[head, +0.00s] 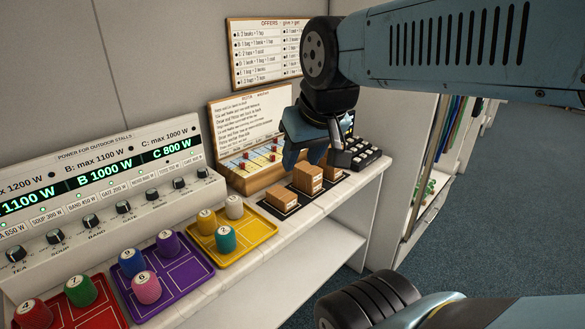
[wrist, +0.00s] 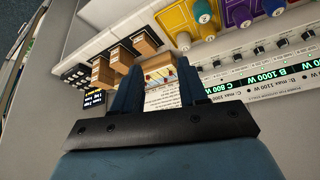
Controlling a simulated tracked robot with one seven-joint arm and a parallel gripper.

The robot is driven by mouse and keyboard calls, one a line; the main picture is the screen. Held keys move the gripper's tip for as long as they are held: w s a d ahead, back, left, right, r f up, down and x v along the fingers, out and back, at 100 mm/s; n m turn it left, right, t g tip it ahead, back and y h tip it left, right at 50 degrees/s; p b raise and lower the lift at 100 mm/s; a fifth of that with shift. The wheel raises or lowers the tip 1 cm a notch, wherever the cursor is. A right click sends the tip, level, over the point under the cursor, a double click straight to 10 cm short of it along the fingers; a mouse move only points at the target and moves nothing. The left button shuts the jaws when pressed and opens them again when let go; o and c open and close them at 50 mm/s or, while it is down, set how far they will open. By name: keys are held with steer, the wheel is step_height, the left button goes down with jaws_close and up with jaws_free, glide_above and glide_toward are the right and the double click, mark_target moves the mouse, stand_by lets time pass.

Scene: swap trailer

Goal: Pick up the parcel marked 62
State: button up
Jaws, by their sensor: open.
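Several small brown cardboard parcels stand on a dark mat (head: 293,207) on the white counter. One parcel (head: 283,197) is at the left, a taller-looking one (head: 308,178) is in the middle, and another is partly hidden behind it. Their markings are too small to read, so I cannot tell which is 62. Parcels also show in the wrist view, at the upper left (wrist: 145,43), in the middle (wrist: 121,56) and near the left finger (wrist: 102,73). My gripper (head: 314,153) is open and empty, above and behind the parcels. Its two fingers (wrist: 158,75) stand apart in the wrist view.
A wooden board with coloured pegs (head: 250,165) and a sign stand behind the parcels. A dark keypad device (head: 368,158) is at the right. Yellow (head: 262,233) and purple (head: 185,298) trays with numbered cylinders and a knobbed power panel (head: 95,205) are at the left.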

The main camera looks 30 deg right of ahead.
steer(key=shift+o, duration=0.2)
steer(key=shift+o, duration=0.8)
steer(key=shift+w, duration=0.1)
steer(key=shift+o, duration=0.7)
steer(key=shift+w+a+f, duration=0.1)
steer(key=shift+f, duration=0.15)
steer(key=o, duration=0.6)
steer(key=w+f+m+g+y, duration=0.1)
steer(key=w+f+m, duration=0.1)
steer(key=w+a+f+m+g+y, duration=0.1)
steer(key=w+f+m+g+y, duration=0.1)
steer(key=f, duration=0.1)
steer(key=w+f+m+g+y, duration=0.1)
steer(key=f+m+y, duration=0.1)
steer(key=f, duration=0.1)
steer(key=shift+w+a, duration=0.35)
steer(key=shift+w, duration=0.05)
steer(key=w+d+f+m+t+y, duration=0.1)
steer(key=w+d+f+m+y, duration=0.2)
steer(key=w+f+m+y, duration=0.35)
steer(key=m+t+h, duration=0.6)
steer(key=m+t, duration=0.8)
steer(key=m, duration=0.6)
glide_toward(318, 174)
steer(key=x, duration=0.9)
steer(key=shift+r+x, duration=0.2)
steer(key=shift+x, duration=2.95)
